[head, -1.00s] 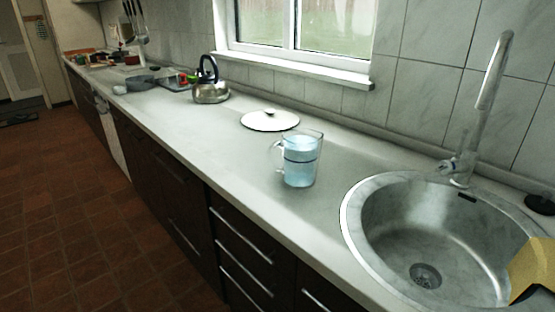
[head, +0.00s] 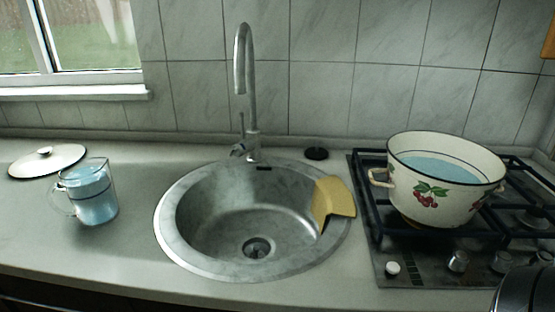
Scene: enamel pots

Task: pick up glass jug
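The glass jug (head: 92,193) stands upright on the grey countertop at the left of the head view, left of the sink. It is clear, holds bluish water, and its handle points left. Nothing is touching it from above.
A white lid (head: 47,161) lies behind the jug to its left. The round metal sink (head: 222,222) with a tall tap (head: 245,90) is in the middle, a yellow cloth (head: 333,200) over its right rim. A cream enamel pot (head: 440,185) holding water stands on the gas hob (head: 395,262).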

